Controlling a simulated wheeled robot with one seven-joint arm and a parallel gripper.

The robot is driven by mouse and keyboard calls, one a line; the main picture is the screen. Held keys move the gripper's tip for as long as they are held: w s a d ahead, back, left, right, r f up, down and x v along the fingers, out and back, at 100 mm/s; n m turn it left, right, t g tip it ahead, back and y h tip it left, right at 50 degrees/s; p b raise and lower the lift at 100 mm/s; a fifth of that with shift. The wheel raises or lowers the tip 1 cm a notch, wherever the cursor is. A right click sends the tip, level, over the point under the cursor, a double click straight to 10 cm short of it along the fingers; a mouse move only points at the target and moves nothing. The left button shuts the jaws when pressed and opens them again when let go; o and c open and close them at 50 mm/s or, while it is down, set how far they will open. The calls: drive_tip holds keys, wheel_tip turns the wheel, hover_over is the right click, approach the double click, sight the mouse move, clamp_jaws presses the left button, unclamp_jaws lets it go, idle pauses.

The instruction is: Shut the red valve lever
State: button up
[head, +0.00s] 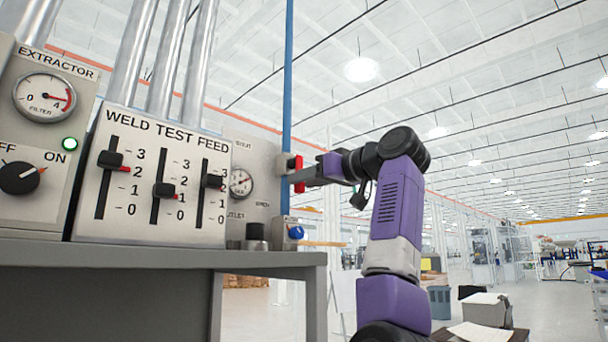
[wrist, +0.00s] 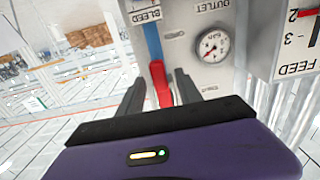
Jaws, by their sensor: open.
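The red valve lever (head: 298,162) is on the blue pipe (head: 288,90) at the right end of the panel. It runs roughly along the pipe, and a dark finger of my gripper (head: 300,177) crosses its middle in the head view. In the wrist view, the red lever (wrist: 160,84) stands between the two fingers of my gripper (wrist: 159,79). The fingers are open, with a gap on each side of the lever. The blue pipe (wrist: 152,40) continues beyond it. The lever's near end is partly hidden by the gripper body.
A pressure gauge (wrist: 213,47) sits on the outlet plate close to the fingers. A blue knob (head: 296,232) is below the lever. The weld test feed panel (head: 150,210) with sliders stands left on a grey bench (head: 170,257). The space right of the pipe holds my arm.

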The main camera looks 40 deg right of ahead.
drive_tip(key=shift+w, duration=0.5)
drive_tip(key=shift+c, duration=0.4)
clamp_jaws()
idle(0.7)
